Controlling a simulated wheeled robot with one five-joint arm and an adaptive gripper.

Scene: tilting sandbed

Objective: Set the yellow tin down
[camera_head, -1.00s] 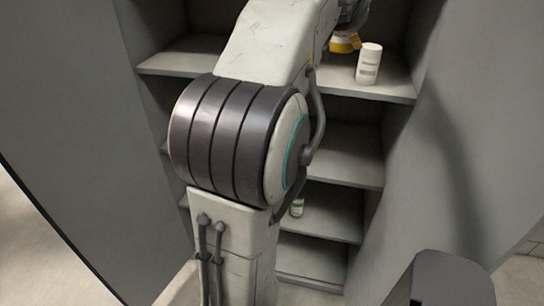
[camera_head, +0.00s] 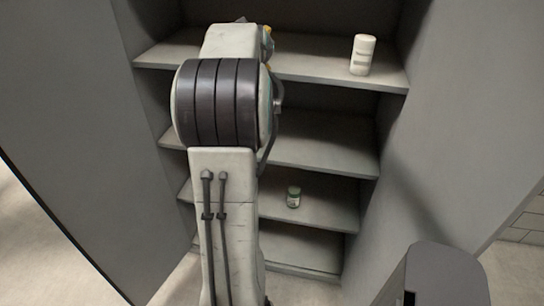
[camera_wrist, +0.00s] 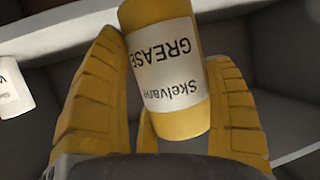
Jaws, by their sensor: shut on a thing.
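The yellow tin (camera_wrist: 188,112) has a white label reading "Skelvane GREASE", upside down and slightly tilted in the wrist view. My gripper (camera_wrist: 165,65) is shut on it, with a ribbed yellow finger on each side. The tin's upper end is cut off by the picture's edge. In the head view my arm hides the gripper and the tin, apart from a small patch of yellow beside the arm at upper shelf height. I cannot tell whether the tin touches a shelf.
A white container (camera_head: 363,55) stands upright at the right of the upper shelf (camera_head: 310,69); a white labelled container (camera_wrist: 14,88) shows at the wrist view's left. Grey walls flank the shelves. The upper shelf's visible middle is clear.

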